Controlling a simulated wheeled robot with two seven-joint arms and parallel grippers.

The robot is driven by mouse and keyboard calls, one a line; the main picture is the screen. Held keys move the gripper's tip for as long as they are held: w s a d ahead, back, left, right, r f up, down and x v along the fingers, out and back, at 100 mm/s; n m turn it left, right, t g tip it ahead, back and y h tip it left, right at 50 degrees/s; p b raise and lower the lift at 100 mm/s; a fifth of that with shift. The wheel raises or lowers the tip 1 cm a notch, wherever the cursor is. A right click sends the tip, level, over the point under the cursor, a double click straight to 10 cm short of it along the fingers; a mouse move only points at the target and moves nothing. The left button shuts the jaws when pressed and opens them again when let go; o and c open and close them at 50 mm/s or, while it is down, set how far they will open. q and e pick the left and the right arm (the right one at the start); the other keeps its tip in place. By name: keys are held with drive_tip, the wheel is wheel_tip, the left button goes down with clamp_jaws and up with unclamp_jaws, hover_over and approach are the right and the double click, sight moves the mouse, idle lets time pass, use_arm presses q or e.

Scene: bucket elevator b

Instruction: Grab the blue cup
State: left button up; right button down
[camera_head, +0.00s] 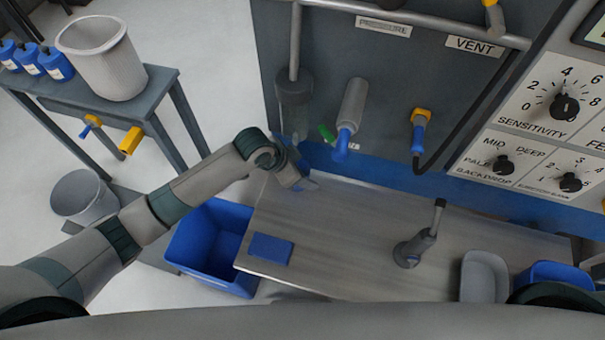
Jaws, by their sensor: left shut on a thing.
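My left gripper (298,178) is over the far left corner of the metal table, close to the blue base of the grey machine panel. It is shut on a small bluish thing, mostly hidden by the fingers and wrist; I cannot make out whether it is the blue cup. A blue open container (550,274) stands at the right end of the table, partly hidden by my right arm. My right gripper is not in view.
The metal table (345,235) bears a flat blue pad (270,248), a grey lever stand (412,250) and a grey tray (484,276). A blue bin (200,250) stands left of it. A side table (160,85) holds a white bin (103,60) and blue bottles (55,64).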

use_arm(q)
drive_tip(key=shift+r, duration=0.35)
drive_tip(key=shift+b+v, duration=0.9)
drive_tip(key=s+a+b, duration=0.2)
drive_tip(key=s+a, duration=0.1)
drive_tip(key=a, duration=0.4)
drive_tip(key=s+a+b, duration=0.3)
drive_tip(key=s+a, duration=0.1)
drive_tip(key=a, duration=0.4)
drive_tip(key=shift+s+r, duration=0.15)
drive_tip(key=shift+s, duration=0.2)
drive_tip(key=shift+a, duration=0.1)
